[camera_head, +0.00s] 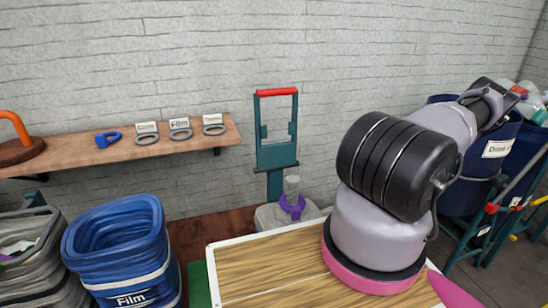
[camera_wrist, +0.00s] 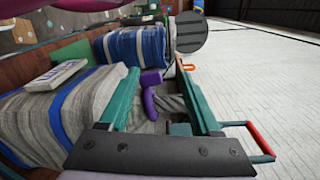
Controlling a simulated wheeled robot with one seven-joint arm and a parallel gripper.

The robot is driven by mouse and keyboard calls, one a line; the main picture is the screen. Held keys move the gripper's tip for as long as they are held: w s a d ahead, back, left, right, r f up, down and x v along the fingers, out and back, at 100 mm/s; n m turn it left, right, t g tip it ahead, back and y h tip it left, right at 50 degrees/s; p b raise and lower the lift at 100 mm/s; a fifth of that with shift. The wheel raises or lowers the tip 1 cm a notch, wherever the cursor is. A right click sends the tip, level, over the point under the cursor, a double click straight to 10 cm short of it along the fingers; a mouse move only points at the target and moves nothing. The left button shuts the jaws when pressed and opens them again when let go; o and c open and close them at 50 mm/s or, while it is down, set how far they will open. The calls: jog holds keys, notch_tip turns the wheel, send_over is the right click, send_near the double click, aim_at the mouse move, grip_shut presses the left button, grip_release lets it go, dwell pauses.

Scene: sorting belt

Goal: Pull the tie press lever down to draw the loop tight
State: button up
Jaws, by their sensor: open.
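The tie press is a teal frame (camera_head: 277,155) standing near the brick wall in the head view. Its lever has a red grip bar (camera_head: 276,92), raised at the top; the bar also shows tilted at lower right in the wrist view (camera_wrist: 261,138). A purple loop (camera_head: 292,207) sits around the neck of a grey bag (camera_head: 268,217) below the press; the loop also shows in the wrist view (camera_wrist: 150,96). In the head view I cannot make the gripper out.
A wooden shelf (camera_head: 70,155) with labelled rings and a blue clip (camera_head: 108,139) is on the wall at left. A blue film bag (camera_head: 120,250) and a grey bag stand below it. Blue bins (camera_head: 465,190) stand at right. A wood-topped table (camera_head: 262,265) is in front.

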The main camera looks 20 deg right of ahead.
jog(key=shift+r, duration=0.1)
jog(key=w+a+r+g+h, duration=0.1)
jog(key=w+r+h, duration=0.25)
jog(key=r, duration=0.55)
jog(key=w+a+r+h, duration=0.15)
jog(key=r+h, duration=0.35)
jog(key=r, duration=0.5)
jog(key=w+a+r+g+h, duration=0.1)
jog(key=w+r+h, duration=0.35)
jog(key=r, duration=0.45)
jog(key=s+a+r+m+t+h, duration=0.1)
jog(key=s+a+r+t, duration=0.3)
jog(key=a+r, duration=0.3)
jog(key=s+a+r+m+t+h, duration=0.1)
jog(key=s+a+r+t, duration=0.4)
jog(key=r, duration=0.9)
jog(key=shift+s+a+h, duration=0.5)
jog(key=shift+s+a, duration=0.45)
jog(key=shift+s, duration=0.05)
